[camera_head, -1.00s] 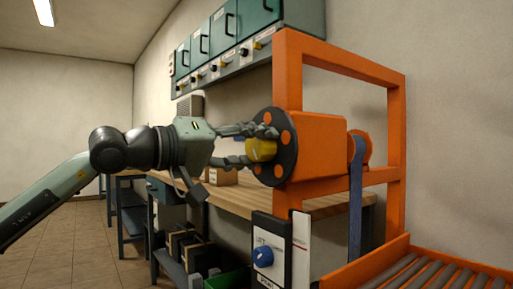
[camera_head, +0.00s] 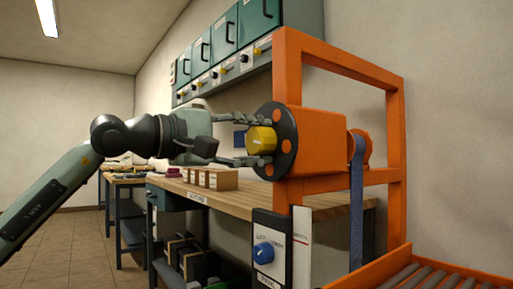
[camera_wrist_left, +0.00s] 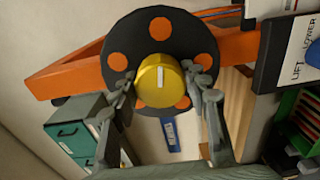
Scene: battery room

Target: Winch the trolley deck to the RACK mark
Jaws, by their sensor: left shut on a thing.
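The winch's yellow knob (camera_head: 262,139) sits at the middle of a dark disc (camera_head: 286,158) with orange spots, on an orange frame (camera_head: 290,75). My left gripper (camera_head: 255,140) has its fingers closed on both sides of the knob. The left wrist view shows the knob (camera_wrist_left: 160,82) with a white line on its face, between the fingertips (camera_wrist_left: 168,95). The trolley deck (camera_head: 455,277), with grey rollers and an orange edge, shows partly at bottom right. A blue selector (camera_head: 263,252) is on the panel below the winch. The RACK mark is not readable. My right gripper is out of view.
A wooden bench (camera_head: 335,205) runs behind the winch, with small cardboard boxes (camera_head: 212,179) on it. Teal wall cabinets (camera_head: 225,32) hang above. The LIFT/LOWER panel (camera_wrist_left: 290,50) is close at right in the left wrist view.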

